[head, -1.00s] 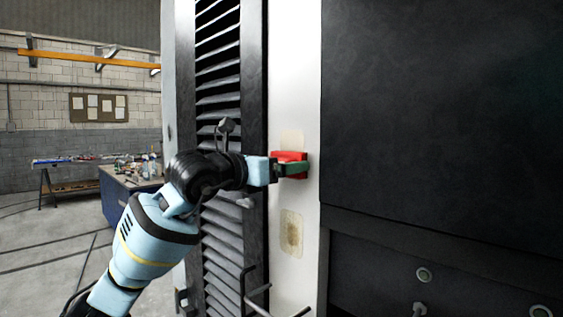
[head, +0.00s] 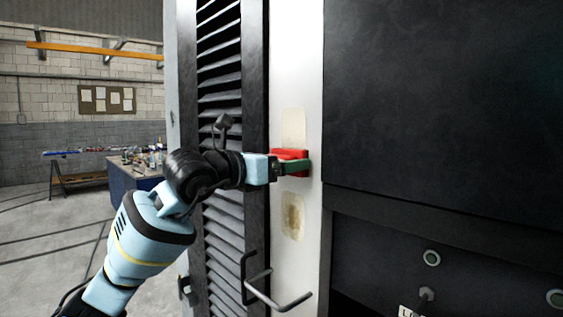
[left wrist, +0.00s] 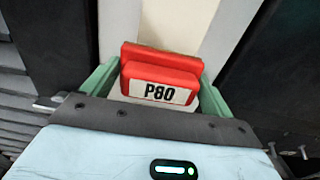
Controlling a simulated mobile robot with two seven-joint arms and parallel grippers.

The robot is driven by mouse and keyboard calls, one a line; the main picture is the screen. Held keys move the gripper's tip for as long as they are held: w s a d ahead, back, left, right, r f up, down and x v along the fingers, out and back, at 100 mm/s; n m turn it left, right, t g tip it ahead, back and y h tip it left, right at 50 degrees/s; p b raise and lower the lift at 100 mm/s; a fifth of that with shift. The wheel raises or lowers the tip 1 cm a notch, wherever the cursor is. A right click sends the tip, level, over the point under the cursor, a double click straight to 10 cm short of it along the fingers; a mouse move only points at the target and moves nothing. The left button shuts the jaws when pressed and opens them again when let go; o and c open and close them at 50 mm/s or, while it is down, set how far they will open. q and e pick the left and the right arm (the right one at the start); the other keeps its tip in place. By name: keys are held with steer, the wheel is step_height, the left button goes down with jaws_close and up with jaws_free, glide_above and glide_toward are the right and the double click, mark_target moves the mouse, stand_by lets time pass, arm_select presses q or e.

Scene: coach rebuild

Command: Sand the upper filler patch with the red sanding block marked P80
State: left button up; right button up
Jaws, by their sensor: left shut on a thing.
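The red sanding block (head: 290,155) is held in my left gripper (head: 291,167), in front of the white panel (head: 285,80). The left wrist view shows the block (left wrist: 160,70) with its P80 label, between the green fingers. The upper filler patch (head: 293,125) is a pale beige rectangle, and the block is at its lower end. I cannot tell whether the block touches the panel. The lower patch (head: 292,215) is beige with a brown stain and lies below the gripper. My right gripper is not in view.
A black louvred panel (head: 220,95) stands left of the white strip, and a large dark panel (head: 445,100) stands right. A bent metal handle (head: 278,303) sticks out below. A workbench (head: 130,180) with items stands far left.

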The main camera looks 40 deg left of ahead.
arm_select(q)
steer(key=shift+s+a+f+b, duration=0.1)
steer(key=shift+s+b, duration=0.2)
steer(key=shift+s, duration=0.15)
steer(key=shift+s+a+r+b, duration=0.1)
steer(key=shift+s+b, duration=0.4)
steer(key=shift+s, duration=0.75)
steer(key=shift+s+a+r+b, duration=0.1)
steer(key=shift+s+b, duration=0.35)
steer(key=shift+s, duration=0.8)
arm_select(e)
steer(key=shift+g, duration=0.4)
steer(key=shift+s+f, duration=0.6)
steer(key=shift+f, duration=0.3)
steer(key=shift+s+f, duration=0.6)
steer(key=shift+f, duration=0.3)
arm_select(q)
steer(key=shift+s+a+b, duration=0.1)
steer(key=shift+s+b, duration=0.75)
steer(key=shift+s, duration=0.65)
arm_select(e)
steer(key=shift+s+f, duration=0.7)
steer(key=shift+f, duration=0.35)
